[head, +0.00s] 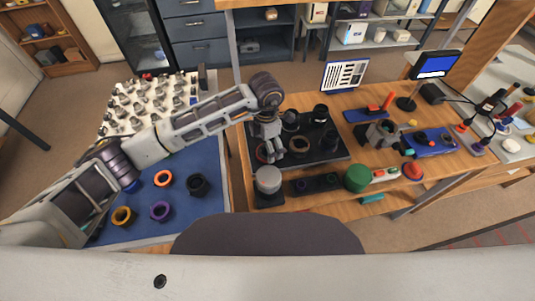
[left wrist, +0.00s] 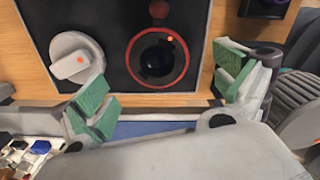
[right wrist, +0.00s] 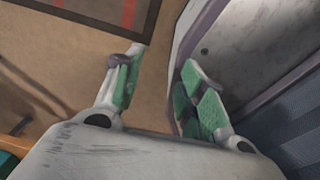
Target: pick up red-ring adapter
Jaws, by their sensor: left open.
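The red-ring adapter (left wrist: 157,57) is a dark round part with a thin red rim, lying on a black surface in the left wrist view. In the head view its red rim (head: 261,154) shows only in part beside my left gripper (head: 271,155). My left gripper also shows in the left wrist view (left wrist: 165,92), its green-padded fingers wide apart. The adapter is ahead of the gap between them and nothing is held. My right gripper (right wrist: 160,88) is open and empty in the right wrist view, away from the bench parts.
A grey knob-like part (left wrist: 76,60) is left of the adapter in the left wrist view. A grey cylinder (head: 268,180) and a green cylinder (head: 356,178) stand along the near bench edge. A blue mat (head: 205,150) on the left holds several coloured rings.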

